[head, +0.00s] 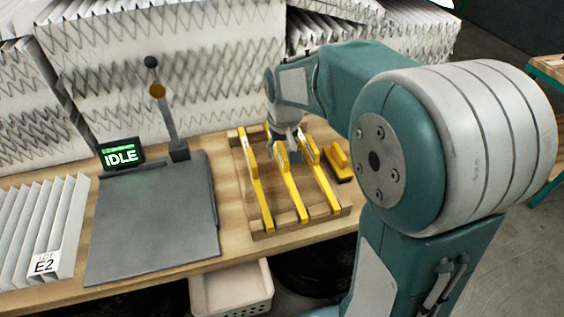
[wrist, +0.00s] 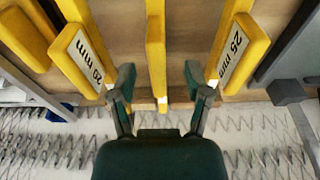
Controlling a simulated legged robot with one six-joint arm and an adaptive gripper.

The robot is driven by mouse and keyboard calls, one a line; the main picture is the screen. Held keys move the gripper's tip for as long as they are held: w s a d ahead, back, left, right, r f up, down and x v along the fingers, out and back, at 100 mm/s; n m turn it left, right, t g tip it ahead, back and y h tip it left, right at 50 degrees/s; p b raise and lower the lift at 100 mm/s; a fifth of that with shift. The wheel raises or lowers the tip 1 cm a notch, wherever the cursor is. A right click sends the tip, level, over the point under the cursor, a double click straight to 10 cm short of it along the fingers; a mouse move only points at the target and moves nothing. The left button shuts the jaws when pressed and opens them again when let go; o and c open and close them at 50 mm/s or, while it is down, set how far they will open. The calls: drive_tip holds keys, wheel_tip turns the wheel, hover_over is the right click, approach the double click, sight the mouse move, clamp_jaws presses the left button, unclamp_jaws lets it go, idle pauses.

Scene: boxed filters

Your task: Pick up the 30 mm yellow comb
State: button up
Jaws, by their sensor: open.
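Several yellow combs lie side by side on a wooden tray (head: 258,233). In the head view these are a left comb (head: 259,190), a middle comb (head: 294,195) and a right comb (head: 324,187). My gripper (head: 290,150) is over the far part of the middle comb. In the wrist view my gripper (wrist: 158,82) is open, with the middle comb (wrist: 155,45) between its fingers, apart from both. No label shows on it. The comb at right (wrist: 238,48) is labelled 25 mm. The number on the left comb's label (wrist: 82,58) is hard to read.
A short yellow piece (head: 338,158) lies right of the long combs. A grey plate (head: 150,225) with a post and an IDLE display (head: 120,155) stands left. Pleated filters (head: 160,75) line the back. A white bin (head: 232,288) is below the bench edge.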

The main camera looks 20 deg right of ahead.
sight(283, 150)
drive_tip(key=f, duration=0.3)
drive_tip(key=shift+w+f, duration=0.15)
drive_tip(key=shift+w, duration=0.1)
clamp_jaws()
drive_tip(key=shift+r, duration=0.45)
wheel_tip(283, 150, up, 2)
drive_tip(key=shift+r, duration=0.2)
drive_tip(key=s+d+r, duration=0.3)
drive_tip(key=s+r, duration=0.6)
drive_tip(key=s, duration=0.4)
drive_tip(key=shift+s+r, duration=0.35)
drive_tip(key=shift+r, duration=0.05)
